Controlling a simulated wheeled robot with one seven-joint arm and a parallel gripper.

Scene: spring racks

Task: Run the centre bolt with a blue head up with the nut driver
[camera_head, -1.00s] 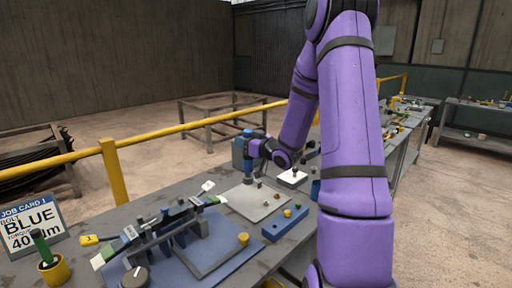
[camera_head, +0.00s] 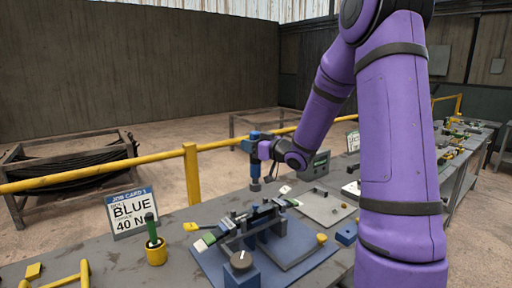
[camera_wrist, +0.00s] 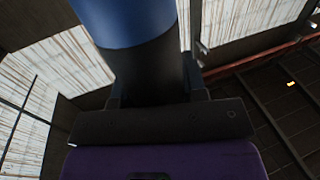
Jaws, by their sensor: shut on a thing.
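My gripper (camera_head: 262,149) is shut on the nut driver (camera_head: 254,168), a blue and dark upright tool, and holds it above the bench's far side, behind the fixture. In the wrist view the driver's blue and black body (camera_wrist: 125,22) rises between my jaws (camera_wrist: 155,98). The spring fixture (camera_head: 228,240), with dark bars and clamps, stands on a blue mat (camera_head: 302,262) at the front. The job card (camera_head: 131,212) reads BLUE and 40 Nm. The blue-headed centre bolt is too small to make out.
A yellow cup (camera_head: 156,257) with a green-handled tool stands left of the fixture. A yellow rail (camera_head: 100,178) runs behind the bench.

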